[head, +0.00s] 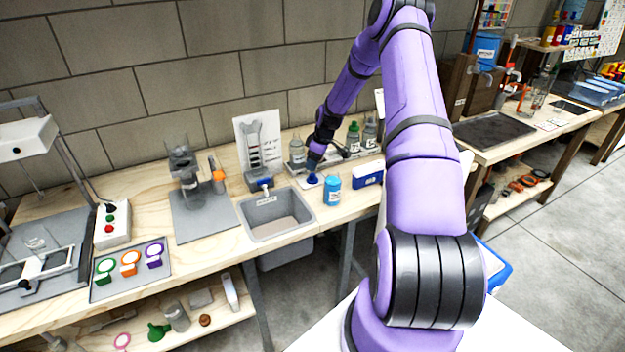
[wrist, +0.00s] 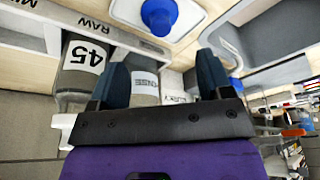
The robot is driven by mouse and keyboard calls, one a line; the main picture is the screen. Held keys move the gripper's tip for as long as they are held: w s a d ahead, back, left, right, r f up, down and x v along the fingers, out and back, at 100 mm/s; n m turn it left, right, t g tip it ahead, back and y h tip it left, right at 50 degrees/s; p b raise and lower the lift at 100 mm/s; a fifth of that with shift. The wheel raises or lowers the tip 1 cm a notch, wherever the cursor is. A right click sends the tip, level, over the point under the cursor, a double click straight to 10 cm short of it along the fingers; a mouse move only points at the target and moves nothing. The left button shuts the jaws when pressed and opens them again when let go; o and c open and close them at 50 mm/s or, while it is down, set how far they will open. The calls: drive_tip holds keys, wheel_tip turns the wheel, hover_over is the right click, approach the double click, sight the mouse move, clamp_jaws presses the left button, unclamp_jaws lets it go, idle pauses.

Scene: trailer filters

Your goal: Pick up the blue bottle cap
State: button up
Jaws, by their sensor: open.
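The blue bottle cap (head: 312,179) lies on a white surface at the back of the wooden bench, right of the sink.
A blue-lidded jar (head: 332,191) and a blue-and-white box (head: 368,174) stand close by. The grey sink (head: 280,218) is to the left. Several bottles (head: 353,138) stand behind, and a bottle marked 45 (wrist: 84,62) shows near the fingers.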

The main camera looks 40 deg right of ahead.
sight(313, 174)
drive_tip(key=shift+s+x, duration=0.15)
drive_tip(key=shift+x, duration=1)
drive_tip(key=shift+s+x, duration=0.2)
drive_tip(key=shift+x, duration=0.9)
drive_tip(key=shift+s+x, duration=0.15)
drive_tip(key=shift+x, duration=1)
drive_tip(key=shift+d+f, duration=0.15)
drive_tip(key=c, duration=0.9)
